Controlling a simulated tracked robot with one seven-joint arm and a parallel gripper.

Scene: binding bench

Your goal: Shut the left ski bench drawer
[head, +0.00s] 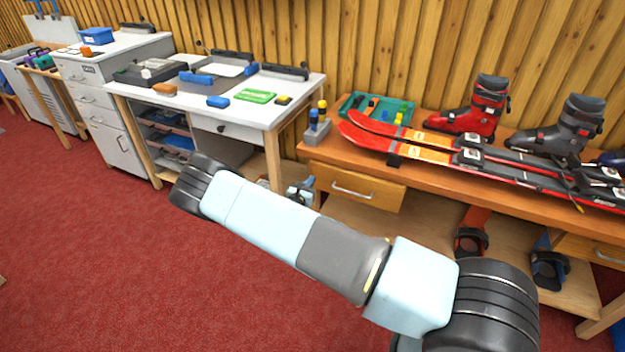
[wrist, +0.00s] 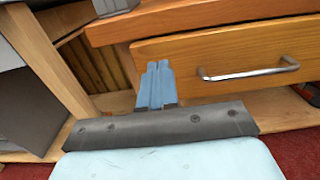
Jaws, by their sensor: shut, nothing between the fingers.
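The left ski bench drawer (head: 352,187) has a wooden front with a silver bar handle. It sits under the left end of the ski bench top (head: 430,150). In the wrist view the drawer front (wrist: 240,88) fills the upper right, with its handle (wrist: 248,74) right of my fingers. It is close under the bench top; I cannot tell how far it stands out. My gripper (wrist: 157,85) is shut and empty, its blue fingers before the left part of the drawer front. Touching or apart is unclear. In the head view my gripper (head: 303,189) is partly hidden behind my arm.
Skis (head: 455,150), a red boot (head: 480,105) and a dark boot (head: 565,130) stand on the bench. A lower shelf (head: 430,235) holds more gear. A white workbench (head: 225,95) stands left of it. Red carpet (head: 110,240) is clear in front.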

